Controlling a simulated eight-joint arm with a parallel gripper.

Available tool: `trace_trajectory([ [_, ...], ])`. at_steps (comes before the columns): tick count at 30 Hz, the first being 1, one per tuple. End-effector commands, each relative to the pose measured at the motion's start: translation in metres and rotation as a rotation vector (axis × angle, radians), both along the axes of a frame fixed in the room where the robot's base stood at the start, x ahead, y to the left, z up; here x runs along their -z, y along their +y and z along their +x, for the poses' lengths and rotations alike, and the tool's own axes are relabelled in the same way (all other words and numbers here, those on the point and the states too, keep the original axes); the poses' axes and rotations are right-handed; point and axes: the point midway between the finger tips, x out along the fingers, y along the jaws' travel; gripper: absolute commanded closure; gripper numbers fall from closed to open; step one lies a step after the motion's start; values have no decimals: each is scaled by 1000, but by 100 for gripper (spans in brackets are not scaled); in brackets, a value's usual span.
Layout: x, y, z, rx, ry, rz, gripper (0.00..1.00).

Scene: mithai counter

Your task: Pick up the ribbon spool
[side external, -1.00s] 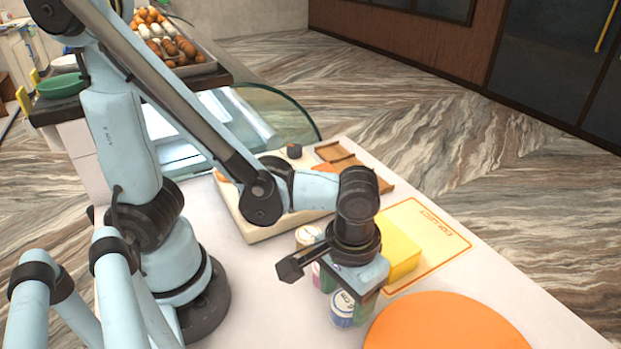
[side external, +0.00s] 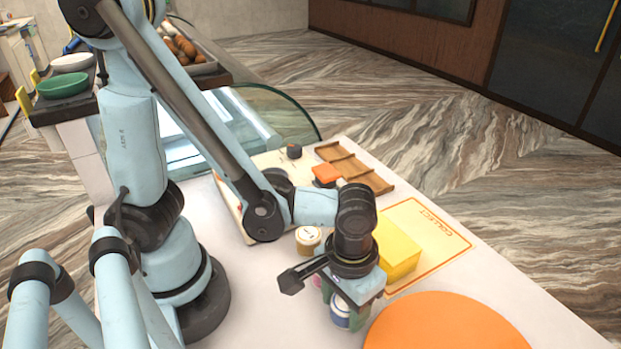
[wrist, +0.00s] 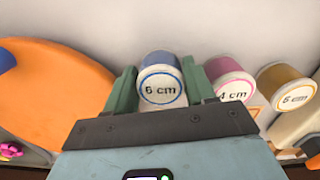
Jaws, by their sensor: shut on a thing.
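A ribbon spool with a blue ring and a label that looks like "6 cm" (wrist: 161,82) sits between the two green fingers of my gripper (wrist: 160,92) in the wrist view. The fingers are shut on it from both sides. In the side view my gripper (side external: 345,298) points down at the counter, and the blue-ringed spool (side external: 340,312) shows partly below it. A pink-ringed "4 cm" spool (wrist: 232,82) stands close beside the right finger. A gold-ringed spool (wrist: 288,87) is further right; it also shows in the side view (side external: 308,236). I cannot tell whether the held spool touches the counter.
A large orange disc (side external: 445,325) lies close to the right of my gripper. A yellow box (side external: 398,252) stands on the outlined COLLECT area (side external: 430,225) behind it. A brown wooden rack (side external: 355,166) is at the back.

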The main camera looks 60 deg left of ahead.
Motion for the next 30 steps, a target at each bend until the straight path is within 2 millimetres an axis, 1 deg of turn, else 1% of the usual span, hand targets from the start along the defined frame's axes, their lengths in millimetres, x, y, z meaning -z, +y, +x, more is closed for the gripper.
trace_trajectory([
  [5,-1,0,0,0,0,0,76],
  [11,-8,0,0,0,0,0,76],
  [17,-25,0,0,0,0,0,76],
  [21,-44,0,-2,2,1,0,76],
  [30,-76,-25,-55,11,1,0,76],
])
